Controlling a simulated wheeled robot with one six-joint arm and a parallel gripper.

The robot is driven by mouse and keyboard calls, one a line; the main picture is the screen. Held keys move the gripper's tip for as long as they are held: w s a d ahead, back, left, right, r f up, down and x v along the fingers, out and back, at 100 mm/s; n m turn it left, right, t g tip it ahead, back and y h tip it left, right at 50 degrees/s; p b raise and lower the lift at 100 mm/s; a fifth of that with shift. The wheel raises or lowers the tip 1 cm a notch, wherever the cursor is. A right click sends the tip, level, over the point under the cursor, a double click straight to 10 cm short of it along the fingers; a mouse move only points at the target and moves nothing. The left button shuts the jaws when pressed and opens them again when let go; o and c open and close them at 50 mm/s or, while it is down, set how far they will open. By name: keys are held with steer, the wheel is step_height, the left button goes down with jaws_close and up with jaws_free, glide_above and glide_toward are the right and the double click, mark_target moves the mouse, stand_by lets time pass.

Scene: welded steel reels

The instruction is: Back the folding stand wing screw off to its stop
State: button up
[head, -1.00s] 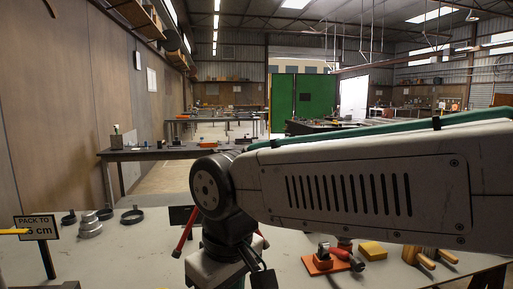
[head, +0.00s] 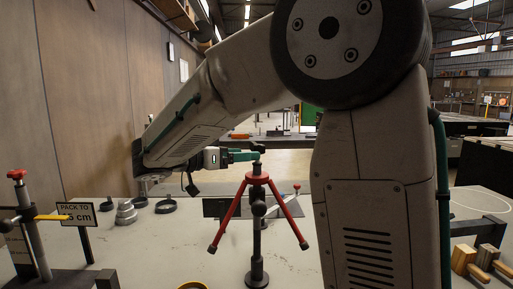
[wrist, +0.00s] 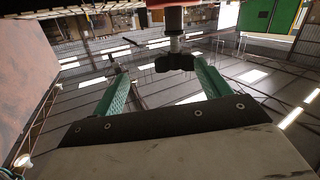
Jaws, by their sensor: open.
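The folding stand (head: 258,177) stands on the bench in the head view, with a red hub and splayed red legs. Its dark wing screw (head: 256,167) sits on top of the hub. In the wrist view the wing screw (wrist: 175,63) is black with two lobes, on a short steel shaft below the red hub (wrist: 174,18), as that picture is turned over. My gripper (head: 251,155) reaches in from the left with teal fingers. In the wrist view my gripper (wrist: 160,70) is open, with the wing screw between or just beyond its fingertips. Contact cannot be told.
A clamp with a red knob (head: 17,175) and a sign (head: 77,215) are at left. Wooden-handled tools (head: 475,262) lie at right.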

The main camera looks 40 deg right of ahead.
mark_target(255, 146)
steer(key=shift+m+h, duration=0.5)
steer(key=shift+m, duration=0.1)
steer(key=d, duration=0.2)
steer(key=w+d, duration=0.1)
steer(key=d, duration=0.4)
steer(key=shift+w+r, duration=0.3)
steer(key=shift+r, duration=0.05)
steer(key=shift+a+t, duration=0.1)
steer(key=shift+t, duration=0.2)
steer(key=c, duration=1)
